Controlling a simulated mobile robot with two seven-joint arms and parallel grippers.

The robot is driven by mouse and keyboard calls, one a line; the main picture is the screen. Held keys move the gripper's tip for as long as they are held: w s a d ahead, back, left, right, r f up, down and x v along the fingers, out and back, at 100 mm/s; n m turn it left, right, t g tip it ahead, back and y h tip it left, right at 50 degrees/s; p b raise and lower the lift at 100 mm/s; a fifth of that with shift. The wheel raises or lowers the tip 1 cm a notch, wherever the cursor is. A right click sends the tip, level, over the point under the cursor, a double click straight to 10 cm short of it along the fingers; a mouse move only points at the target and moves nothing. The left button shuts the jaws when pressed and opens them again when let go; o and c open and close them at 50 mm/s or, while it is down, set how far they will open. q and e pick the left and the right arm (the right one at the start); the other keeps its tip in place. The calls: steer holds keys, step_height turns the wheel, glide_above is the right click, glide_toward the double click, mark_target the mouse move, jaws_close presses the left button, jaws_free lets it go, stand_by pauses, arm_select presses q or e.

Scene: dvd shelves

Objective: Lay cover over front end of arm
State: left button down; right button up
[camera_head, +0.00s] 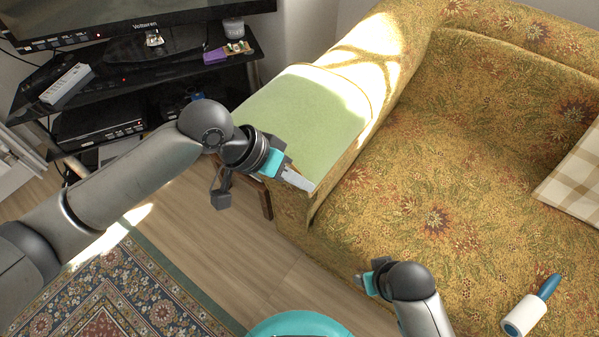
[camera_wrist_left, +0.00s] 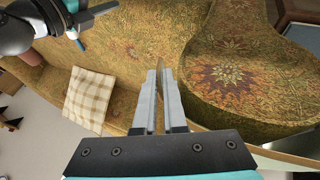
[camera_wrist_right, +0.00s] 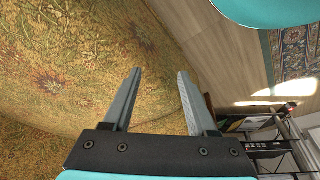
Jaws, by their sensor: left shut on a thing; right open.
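A pale green cover (camera_head: 305,105) lies over the top of the sofa arm (camera_head: 292,208), with sunlight across its far end. Its near edge reaches the front end of the arm, where the floral fabric below is bare. My left gripper (camera_head: 299,179) is at the cover's near right corner, shut on the cover. In the left wrist view its fingers (camera_wrist_left: 160,98) are close together, with only a thin edge between them; the cover's held part is mostly hidden. My right gripper (camera_head: 362,281) is open over the sofa's front edge, with its fingers (camera_wrist_right: 158,100) apart and empty.
The floral sofa seat (camera_head: 440,190) holds a lint roller (camera_head: 530,308) and a checked cushion (camera_head: 577,175). A black TV stand (camera_head: 125,75) with a television stands left of the arm. Wooden floor and a patterned rug (camera_head: 125,290) lie in front.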

arm_select(q)
step_height(320, 180, down, 4)
steer(key=shift+f+b, duration=0.1)
steer(key=shift+b, duration=0.4)
arm_select(e)
step_height(320, 180, up, 2)
steer(key=shift+w+r, duration=0.1)
steer(key=shift+w, duration=0.05)
steer(key=shift+w+r, duration=0.1)
arm_select(q)
steer(key=c, duration=0.9)
jaws_free()
